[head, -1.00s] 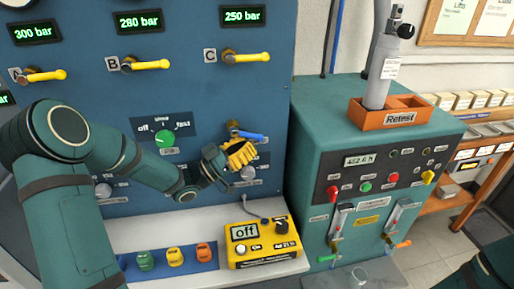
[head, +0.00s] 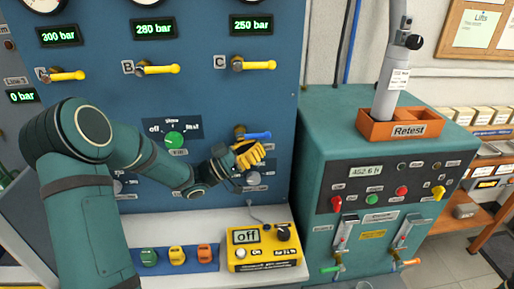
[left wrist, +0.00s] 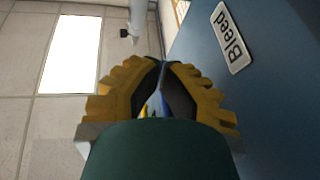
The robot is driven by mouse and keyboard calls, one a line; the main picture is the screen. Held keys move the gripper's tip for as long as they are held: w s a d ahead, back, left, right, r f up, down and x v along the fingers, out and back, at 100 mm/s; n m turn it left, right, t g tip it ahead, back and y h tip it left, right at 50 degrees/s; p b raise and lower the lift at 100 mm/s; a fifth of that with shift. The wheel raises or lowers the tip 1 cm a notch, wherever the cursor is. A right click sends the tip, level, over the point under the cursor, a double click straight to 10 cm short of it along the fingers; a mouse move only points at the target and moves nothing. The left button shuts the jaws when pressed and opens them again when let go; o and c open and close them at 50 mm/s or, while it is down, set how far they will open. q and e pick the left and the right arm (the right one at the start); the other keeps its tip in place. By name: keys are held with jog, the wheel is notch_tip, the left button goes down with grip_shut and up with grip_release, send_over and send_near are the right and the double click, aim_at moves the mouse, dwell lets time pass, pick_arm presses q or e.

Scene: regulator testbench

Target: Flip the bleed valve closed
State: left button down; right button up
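The bleed valve has a blue lever (head: 257,135) on the blue panel, below and slightly right of valve C. The lever lies about level and points right. My left gripper (head: 254,154), with yellow fingers, is just below the lever. In the left wrist view, the fingertips (left wrist: 164,65) come together at the top, and slivers of blue and yellow show in the gap lower down. I cannot tell whether the fingers touch the lever. The Bleed label (left wrist: 232,38) is to the right of the fingers. My right gripper is not in view.
Yellow levers A (head: 67,75), B (head: 157,69) and C (head: 254,65) run across the panel above. A green selector dial (head: 174,140) is left of the gripper. Below is a yellow meter box (head: 262,248) reading off. A green test cabinet (head: 330,130) stands at the right.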

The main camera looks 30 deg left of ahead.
pick_arm(q)
jog(key=shift+r, duration=0.35)
jog(key=v, duration=1.2)
jog(key=shift+f, duration=0.35)
